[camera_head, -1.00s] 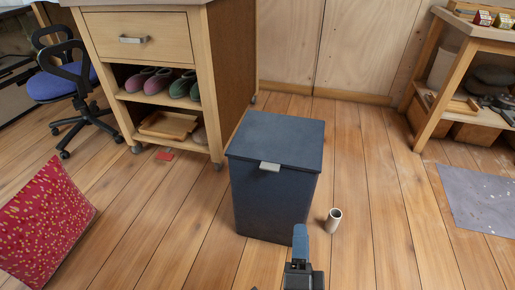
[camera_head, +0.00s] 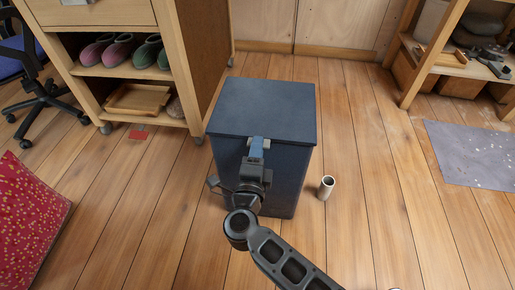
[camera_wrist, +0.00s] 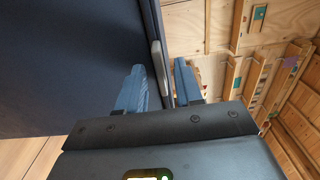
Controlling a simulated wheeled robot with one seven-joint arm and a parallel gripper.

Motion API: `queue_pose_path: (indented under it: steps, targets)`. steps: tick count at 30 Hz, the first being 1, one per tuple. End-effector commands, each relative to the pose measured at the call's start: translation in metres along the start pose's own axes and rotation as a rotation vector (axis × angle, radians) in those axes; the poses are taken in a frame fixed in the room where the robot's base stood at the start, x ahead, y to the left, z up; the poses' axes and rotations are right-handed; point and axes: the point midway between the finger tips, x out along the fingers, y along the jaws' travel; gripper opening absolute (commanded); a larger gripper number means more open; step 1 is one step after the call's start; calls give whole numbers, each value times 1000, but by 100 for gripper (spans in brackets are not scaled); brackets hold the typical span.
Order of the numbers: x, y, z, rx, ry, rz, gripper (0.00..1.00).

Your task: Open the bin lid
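The dark blue-grey bin (camera_head: 290,165) stands on the floor with its flat lid (camera_head: 262,105) closed. A small light grey handle (camera_head: 267,143) is on the lid's front edge, partly hidden behind my fingers. My gripper (camera_head: 257,142) is at this handle, in front of the bin. In the wrist view, my gripper (camera_wrist: 160,68) has its two blue fingers apart, with the handle (camera_wrist: 157,58) between and just beyond their tips. The fingers do not appear closed on it. The bin's dark front (camera_wrist: 65,60) fills the left side there.
A small beige cylinder (camera_head: 326,188) stands on the floor right of the bin. A wooden shelf unit (camera_head: 187,75) is close on the left, and a workbench (camera_head: 415,65) is at the right. A red patterned cushion (camera_head: 30,220) lies at the left. Floor right of the bin is mostly clear.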

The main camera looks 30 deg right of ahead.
Motion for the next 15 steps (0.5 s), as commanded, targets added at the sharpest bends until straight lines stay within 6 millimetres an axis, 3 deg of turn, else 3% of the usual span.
queue_pose_path:
  steps: [4, 12, 15]
  targets:
    - [11, 0, 0, 1, 2, 0, 35]
    - [12, 0, 0, 0, 0, 0, 35]
    - [12, 0, 0, 0, 0, 0, 27]
